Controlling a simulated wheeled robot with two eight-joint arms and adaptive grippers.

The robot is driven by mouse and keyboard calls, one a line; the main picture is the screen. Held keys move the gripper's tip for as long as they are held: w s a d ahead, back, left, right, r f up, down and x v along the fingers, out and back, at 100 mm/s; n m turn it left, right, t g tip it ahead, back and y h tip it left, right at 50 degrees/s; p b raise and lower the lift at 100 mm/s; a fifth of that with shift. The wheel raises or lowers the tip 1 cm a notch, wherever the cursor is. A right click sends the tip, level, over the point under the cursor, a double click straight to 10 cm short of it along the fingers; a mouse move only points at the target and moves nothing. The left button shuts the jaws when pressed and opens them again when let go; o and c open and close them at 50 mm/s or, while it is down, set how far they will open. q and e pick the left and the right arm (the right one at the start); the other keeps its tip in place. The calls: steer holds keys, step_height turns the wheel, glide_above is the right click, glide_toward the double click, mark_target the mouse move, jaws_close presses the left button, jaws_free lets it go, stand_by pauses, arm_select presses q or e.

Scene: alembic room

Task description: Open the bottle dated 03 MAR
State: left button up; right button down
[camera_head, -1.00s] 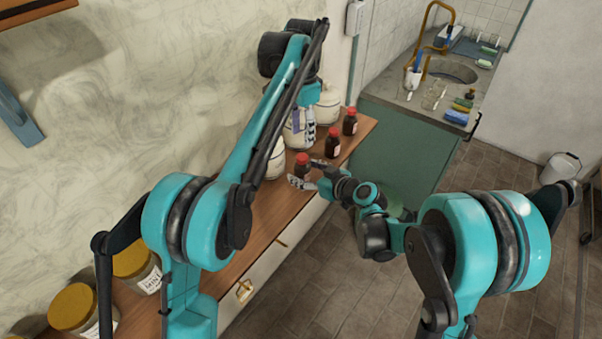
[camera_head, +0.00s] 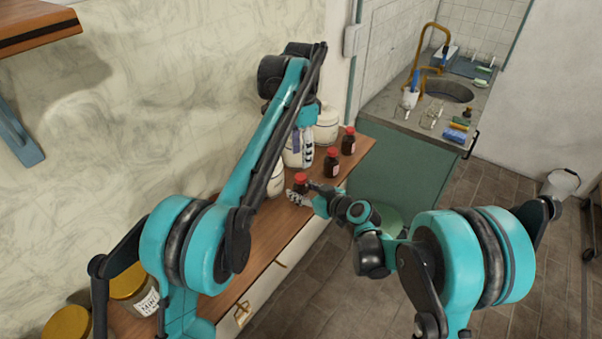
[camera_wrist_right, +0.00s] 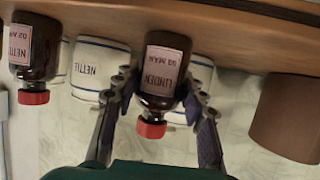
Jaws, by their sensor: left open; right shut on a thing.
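The brown bottle with a red cap labelled LINDEN 03 MAR (camera_wrist_right: 162,75) stands between the fingers of my right gripper in the right wrist view, which shows it upside down. In the head view this bottle (camera_head: 301,180) is the nearest of three on the wooden counter. My right gripper (camera_head: 303,191) is shut on its body from the front right; its cap is free. My left gripper (camera_head: 301,148) is open and empty, pointing down above and behind the bottle, in front of a white jar. Its fingertips are partly hard to make out.
Two more red-capped brown bottles (camera_head: 331,163) (camera_head: 348,141) stand farther along the counter (camera_head: 262,235); the wrist view shows one labelled NETTLE (camera_wrist_right: 35,50). White jars (camera_head: 326,125) line the wall behind. Yellow-lidded jars (camera_head: 128,280) stand near left. A sink (camera_head: 448,90) is at the back right.

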mark_target(301, 176)
arm_select(q)
steer(key=m, duration=0.6)
steer(key=shift+m, duration=0.3)
steer(key=m, duration=0.4)
steer(key=shift+m, duration=0.3)
steer(key=m, duration=0.4)
steer(key=shift+m, duration=0.4)
steer(key=m, duration=0.5)
steer(key=shift+f, duration=0.25)
step_height(301, 176, down, 8)
steer(key=shift+r, duration=0.25)
jaws_close()
